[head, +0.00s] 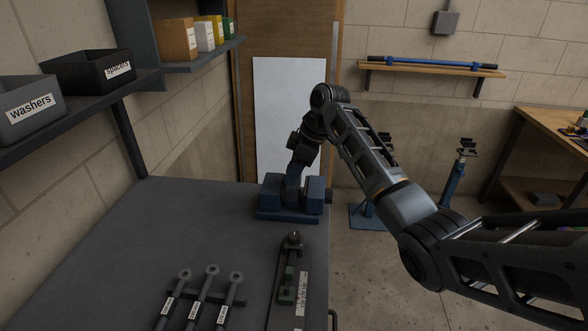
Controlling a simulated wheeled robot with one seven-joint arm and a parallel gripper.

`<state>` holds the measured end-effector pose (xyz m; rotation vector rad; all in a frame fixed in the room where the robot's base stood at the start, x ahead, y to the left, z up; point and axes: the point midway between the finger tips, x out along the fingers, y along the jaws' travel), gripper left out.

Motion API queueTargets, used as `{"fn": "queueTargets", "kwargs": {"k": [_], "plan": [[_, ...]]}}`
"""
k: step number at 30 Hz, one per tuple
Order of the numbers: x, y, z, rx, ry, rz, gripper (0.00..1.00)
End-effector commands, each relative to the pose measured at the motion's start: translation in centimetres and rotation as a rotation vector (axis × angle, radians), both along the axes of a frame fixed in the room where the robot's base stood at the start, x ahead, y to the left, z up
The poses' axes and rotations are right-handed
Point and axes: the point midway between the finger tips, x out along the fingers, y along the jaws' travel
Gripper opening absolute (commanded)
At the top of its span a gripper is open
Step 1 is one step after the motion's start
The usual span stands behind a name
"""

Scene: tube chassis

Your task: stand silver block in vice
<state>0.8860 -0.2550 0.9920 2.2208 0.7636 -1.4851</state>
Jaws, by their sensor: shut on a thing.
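The blue vice (266,214) stands at the far right corner of the dark workbench, with a jaw block on each side of a gap. My gripper (294,184) points down into the vice from above, its tip between the two jaws. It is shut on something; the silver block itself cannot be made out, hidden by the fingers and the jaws. I cannot tell whether it touches the vice floor.
Several labelled wrenches (204,296) lie at the bench's front, with a green tool (288,285) to their right. Bins of washers (30,106) and spacers (92,72) sit on the left shelf. The bench's left middle is clear.

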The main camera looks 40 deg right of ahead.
Motion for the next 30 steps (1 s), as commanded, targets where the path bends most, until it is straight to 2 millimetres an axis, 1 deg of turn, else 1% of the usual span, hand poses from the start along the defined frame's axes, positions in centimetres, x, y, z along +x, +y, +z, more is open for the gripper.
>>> {"fn": "queueTargets", "kwargs": {"k": [27,30], "plan": [[0.0,0.0,-2.5,0.0,0.0,0.001,0.05],[0.0,0.0,-2.4,0.0,0.0,0.001,0.05]]}}
